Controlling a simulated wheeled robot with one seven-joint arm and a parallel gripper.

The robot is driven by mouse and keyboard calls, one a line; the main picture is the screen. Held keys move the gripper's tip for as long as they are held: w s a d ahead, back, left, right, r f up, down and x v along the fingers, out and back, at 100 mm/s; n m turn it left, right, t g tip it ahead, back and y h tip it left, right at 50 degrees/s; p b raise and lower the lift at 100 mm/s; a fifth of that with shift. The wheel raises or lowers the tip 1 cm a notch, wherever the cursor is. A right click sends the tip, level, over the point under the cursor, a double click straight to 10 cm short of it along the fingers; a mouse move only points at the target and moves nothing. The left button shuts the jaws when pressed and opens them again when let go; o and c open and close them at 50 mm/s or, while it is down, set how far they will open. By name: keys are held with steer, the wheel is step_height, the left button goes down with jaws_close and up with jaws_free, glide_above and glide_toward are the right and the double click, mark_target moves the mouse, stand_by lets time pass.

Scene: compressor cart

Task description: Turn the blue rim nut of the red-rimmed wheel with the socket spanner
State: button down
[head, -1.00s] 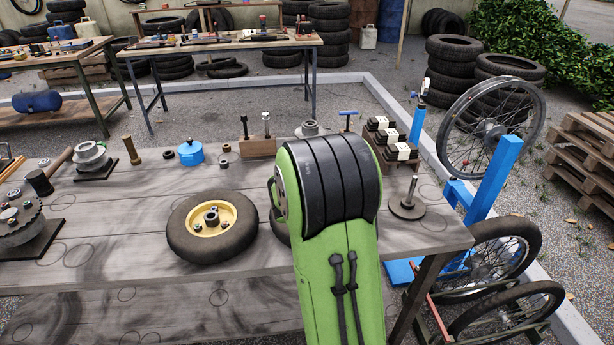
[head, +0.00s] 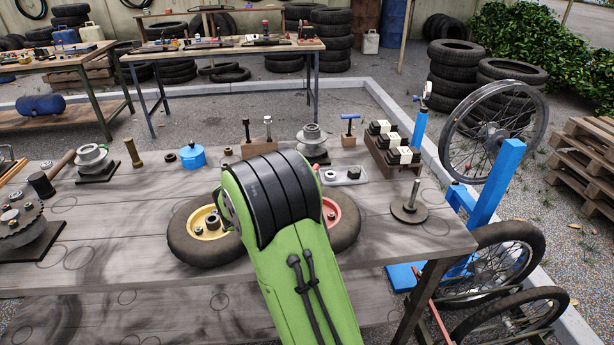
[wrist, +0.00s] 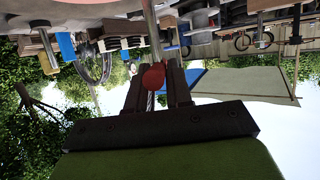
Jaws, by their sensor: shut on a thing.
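The red-rimmed wheel (head: 342,222) lies flat on the bench in the head view, with its left part and middle hidden behind my arm. I cannot make out its blue rim nut. My gripper (wrist: 155,88) shows in the wrist view, its dark fingers shut on the red-ended socket spanner (wrist: 151,32). The spanner's metal shaft runs to the top edge of that view, and its working end is out of sight. In the head view my gripper and the spanner are hidden behind my green arm.
A yellow-rimmed wheel (head: 195,232) lies left of the red one, partly covered by my arm. A grey tray with nuts (head: 344,176), a wooden block with upright tools (head: 257,148), dark boxes (head: 394,146) and a rod on a round base (head: 409,208) stand behind and right.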

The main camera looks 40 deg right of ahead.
steer(key=shift+w+m+g+h, duration=0.15)
steer(key=shift+m+g+h, duration=0.15)
steer(key=shift+m+g, duration=0.55)
steer(key=shift+n+t, duration=0.25)
steer(key=shift+n, duration=0.1)
